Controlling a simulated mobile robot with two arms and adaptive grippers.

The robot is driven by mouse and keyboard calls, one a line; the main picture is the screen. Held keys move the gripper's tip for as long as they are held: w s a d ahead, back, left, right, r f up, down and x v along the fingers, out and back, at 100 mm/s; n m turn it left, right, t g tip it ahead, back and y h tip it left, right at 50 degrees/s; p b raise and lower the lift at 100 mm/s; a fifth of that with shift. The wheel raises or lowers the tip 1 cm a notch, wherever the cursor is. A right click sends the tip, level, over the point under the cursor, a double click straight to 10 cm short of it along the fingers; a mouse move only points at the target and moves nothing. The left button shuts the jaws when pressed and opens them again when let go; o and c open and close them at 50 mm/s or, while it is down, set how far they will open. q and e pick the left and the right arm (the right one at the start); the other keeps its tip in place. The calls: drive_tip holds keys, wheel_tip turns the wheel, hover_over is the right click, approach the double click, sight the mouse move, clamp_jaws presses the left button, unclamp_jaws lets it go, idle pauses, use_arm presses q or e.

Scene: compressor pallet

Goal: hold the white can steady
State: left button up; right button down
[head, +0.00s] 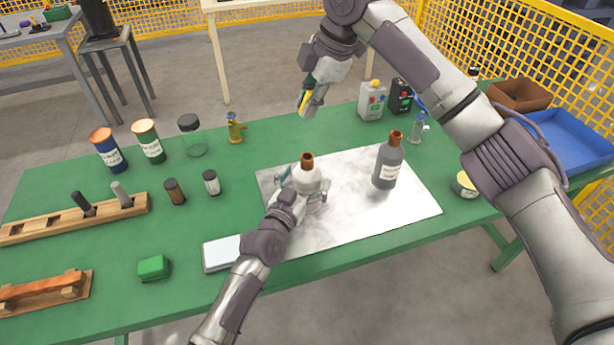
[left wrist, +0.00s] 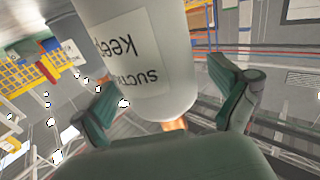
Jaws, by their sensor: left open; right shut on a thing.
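The white can (head: 308,182), bottle-shaped with a brown cap, stands upright on a grey metal sheet (head: 415,205). My left gripper (head: 300,188) is open at the can, with its fingers on either side of it. In the left wrist view the can (left wrist: 180,75) appears upside down between the two green fingers (left wrist: 168,95), its label partly readable. A gap shows beside the fingers; contact is not clear. My right gripper (head: 308,92) is raised beyond the table's far edge, shut on a small yellow thing (head: 303,101).
A grey bottle (head: 387,165) stands on the sheet right of the can. A white-topped box (head: 221,253) and green block (head: 154,267) lie at the front. Small jars (head: 175,191), a wooden rack (head: 75,219) and canisters (head: 108,150) stand left.

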use_arm(q)
drive_tip(key=c, duration=1.7)
